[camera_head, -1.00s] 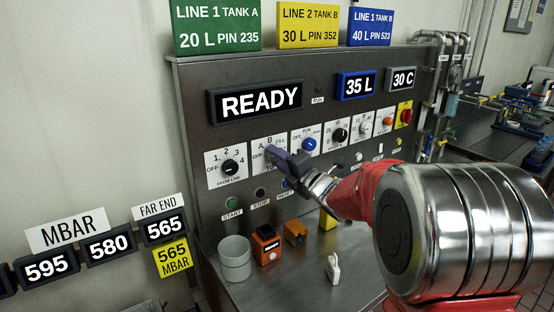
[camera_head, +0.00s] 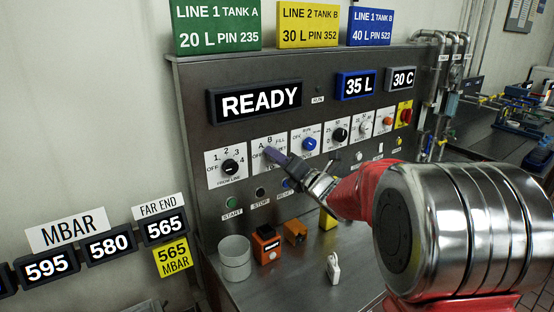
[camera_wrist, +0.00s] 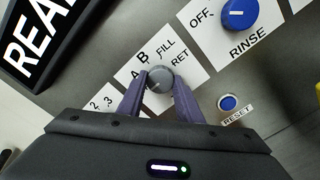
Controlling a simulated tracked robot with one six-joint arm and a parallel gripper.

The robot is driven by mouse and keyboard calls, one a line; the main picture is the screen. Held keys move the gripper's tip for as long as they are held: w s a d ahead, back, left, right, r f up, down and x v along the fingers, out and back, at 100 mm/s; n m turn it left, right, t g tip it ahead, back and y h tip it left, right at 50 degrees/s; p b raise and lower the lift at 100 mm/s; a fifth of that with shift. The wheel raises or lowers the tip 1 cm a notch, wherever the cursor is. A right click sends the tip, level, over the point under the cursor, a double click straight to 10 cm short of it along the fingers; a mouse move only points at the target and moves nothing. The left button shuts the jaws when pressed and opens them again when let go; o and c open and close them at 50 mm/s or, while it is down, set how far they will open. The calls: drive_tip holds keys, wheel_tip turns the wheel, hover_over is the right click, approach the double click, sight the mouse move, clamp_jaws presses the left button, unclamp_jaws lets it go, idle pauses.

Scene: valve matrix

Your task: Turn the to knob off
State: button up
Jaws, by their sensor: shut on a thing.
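The TO knob (camera_wrist: 160,78) is a small grey round knob on a white plate (camera_wrist: 152,38); the letters A, B, FILL and RET show around it in the wrist view. My gripper (camera_wrist: 159,82) is shut on the knob, with one purple finger on each side. A faint pale mark shows on the knob's lower left, and the OFF label is hidden there. In the head view my gripper (camera_head: 268,153) reaches the plate (camera_head: 258,147) from the lower right and covers the knob.
The FROM LINE knob (camera_head: 230,166) is left of the plate and the blue RINSE knob (camera_head: 309,144) right. START (camera_head: 231,203), STOP (camera_head: 260,193) and RESET (camera_wrist: 228,102) buttons sit below. A grey cup (camera_head: 235,260) and orange boxes (camera_head: 267,246) stand on the bench.

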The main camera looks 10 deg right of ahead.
drive_tip(key=o, duration=0.6)
drive_tip(key=shift+f, duration=0.4)
drive_tip(key=o, duration=0.4)
drive_tip(key=shift+r, duration=0.2)
drive_tip(key=shift+o, duration=0.2)
drive_tip(key=v, duration=1.4)
